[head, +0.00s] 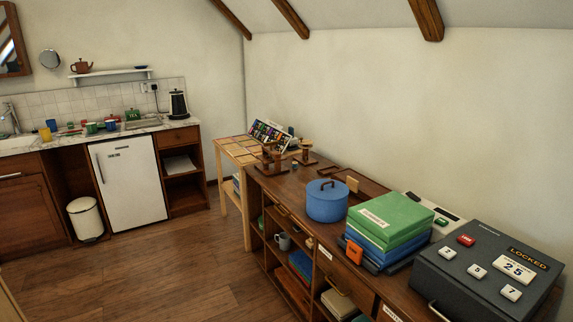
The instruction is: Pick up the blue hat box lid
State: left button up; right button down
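A round blue hat box (327,206) stands on the long wooden sideboard, right of the picture's middle. The lid appears closed on the box. Neither of my grippers shows in the head view, so nothing is seen touching the lid.
Right beside the hat box is a stack of green and blue boxes (390,216) with an orange tag. A dark grey locked box (487,270) stands at the right end. Wooden stands (274,158) are behind, to the left. Open wooden floor (190,270) lies left of the sideboard.

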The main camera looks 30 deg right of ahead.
aim_at(324, 190)
jog(key=i, duration=2.1)
jog(key=i+j+z, duration=0.1)
jog(key=i+z, duration=0.35)
jog(key=i+j+z, duration=0.25)
jog(key=i+z, duration=0.2)
jog(key=i+j+z, duration=0.45)
jog(key=l, duration=0.05)
